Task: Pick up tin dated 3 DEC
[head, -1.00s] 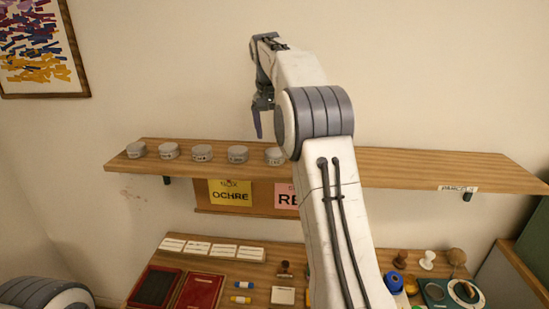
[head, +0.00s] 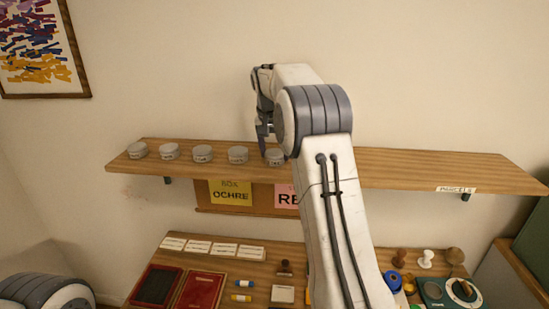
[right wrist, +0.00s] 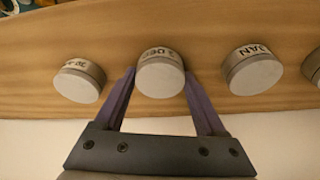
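The tin whose label reads "3 DEC", upside down in the right wrist view (right wrist: 160,76), stands on the wooden shelf; it is a short grey tin with a pale lid. In the head view it appears to be the tin (head: 275,157) beside my arm. My right gripper (right wrist: 160,78) is open, with one purple finger on each side of this tin; whether they touch it I cannot tell. In the head view my right gripper (head: 263,148) reaches down at the shelf, partly hidden by its arm. My left gripper is out of view.
A tin marked JAN (right wrist: 250,68) and another tin (right wrist: 79,80) stand either side, close to the fingers. More tins (head: 169,151) line the shelf (head: 430,170) to the left. The wall is close behind. Below, a table holds cards, a red pad (head: 199,290) and stamps.

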